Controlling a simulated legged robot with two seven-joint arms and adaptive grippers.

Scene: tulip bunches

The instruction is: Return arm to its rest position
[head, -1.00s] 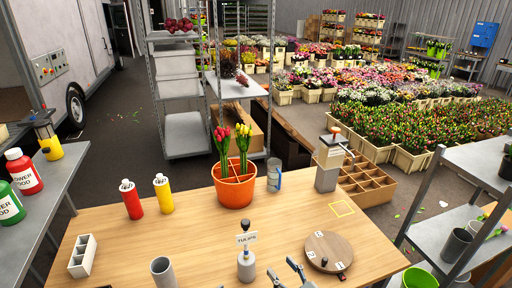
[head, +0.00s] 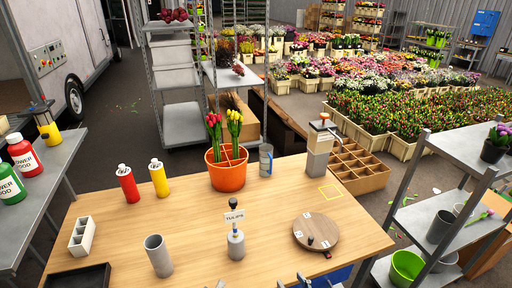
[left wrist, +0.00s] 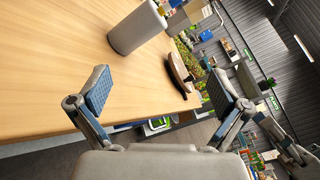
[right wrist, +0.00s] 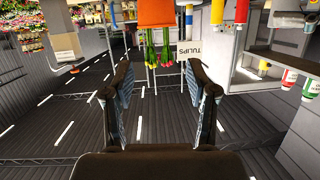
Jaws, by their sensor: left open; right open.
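My right gripper (head: 318,283) shows only at the bottom edge of the head view, by the table's front edge. In the right wrist view (right wrist: 158,85) its fingers are apart with nothing between them. My left gripper (left wrist: 160,92) is open and empty in the left wrist view, near the table edge; I cannot make it out in the head view. Red and yellow tulips (head: 214,128) stand upright in separate compartments of an orange pot (head: 227,177). The pot also shows upside down in the right wrist view (right wrist: 156,13), beside the TULIPS sign (right wrist: 189,50).
The wooden table (head: 200,205) carries a grey cylinder (head: 158,256), a sign holder (head: 235,244), a round turntable (head: 322,233), a red bottle (head: 128,184), a yellow bottle (head: 159,178) and a white divided box (head: 82,236). A shelf rack (head: 440,205) stands at the right.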

